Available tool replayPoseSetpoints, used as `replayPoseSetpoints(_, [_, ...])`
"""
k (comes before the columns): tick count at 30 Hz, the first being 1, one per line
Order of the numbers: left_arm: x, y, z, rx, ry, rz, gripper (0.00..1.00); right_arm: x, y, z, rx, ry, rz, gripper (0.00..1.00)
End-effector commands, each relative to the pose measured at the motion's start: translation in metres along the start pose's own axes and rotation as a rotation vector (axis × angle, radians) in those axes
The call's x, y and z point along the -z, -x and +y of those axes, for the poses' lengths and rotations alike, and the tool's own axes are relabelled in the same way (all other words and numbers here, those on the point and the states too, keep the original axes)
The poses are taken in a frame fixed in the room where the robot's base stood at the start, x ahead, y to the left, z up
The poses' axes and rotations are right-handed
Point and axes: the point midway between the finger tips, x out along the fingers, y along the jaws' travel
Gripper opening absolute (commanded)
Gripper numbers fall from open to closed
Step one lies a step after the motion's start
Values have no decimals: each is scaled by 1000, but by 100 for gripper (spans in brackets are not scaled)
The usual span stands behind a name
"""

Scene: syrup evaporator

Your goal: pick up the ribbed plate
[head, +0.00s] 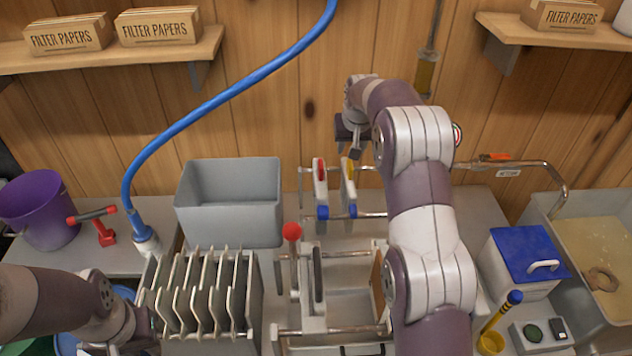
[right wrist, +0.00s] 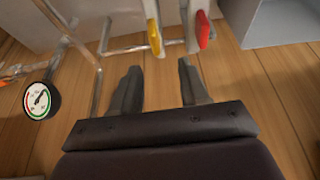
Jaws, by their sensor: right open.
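Which plate is the ribbed one I cannot tell. In the head view a plate with a red tab (head: 320,182) and a plate with a yellow tab (head: 347,188) stand upright between horizontal pipes at the back. Several pale plates (head: 205,295) stand in a rack at the left front. My right gripper (head: 356,150) is high at the back, by the yellow-tabbed plate. In the right wrist view it (right wrist: 160,68) is open and empty, with the yellow tab (right wrist: 153,38) and red tab (right wrist: 203,32) beyond its fingers. My left gripper (head: 130,326) is beside the rack's left end; its fingers are unclear.
A grey bin (head: 230,205) stands behind the rack. A press frame with a red-knobbed lever (head: 291,232) is at the centre. A blue-lidded box (head: 525,255) and a basin (head: 600,225) are at the right. A blue hose (head: 215,103) crosses the left side. A gauge (right wrist: 40,100) is near my right gripper.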

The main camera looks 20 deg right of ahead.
Motion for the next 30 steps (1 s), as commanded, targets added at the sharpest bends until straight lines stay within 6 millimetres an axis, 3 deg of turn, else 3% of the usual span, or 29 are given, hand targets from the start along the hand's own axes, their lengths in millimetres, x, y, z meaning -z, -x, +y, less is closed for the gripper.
replayPoseSetpoints(2, [0, 3, 0, 0, 0, 0, 27, 11, 9, 0, -2, -5, 14, 45])
replayPoseSetpoints(9, [2, 20, 0, 0, 0, 0, 27, 5, -41, 0, -3, -9, -10, 45])
replayPoseSetpoints(22, [5, 47, 0, 0, 0, 0, 27, 1, -108, 2, -2, -9, -7, 45])
replayPoseSetpoints(30, [5, 46, 0, 0, 0, 0, 27, 0, -115, 2, -2, -8, -5, 45])
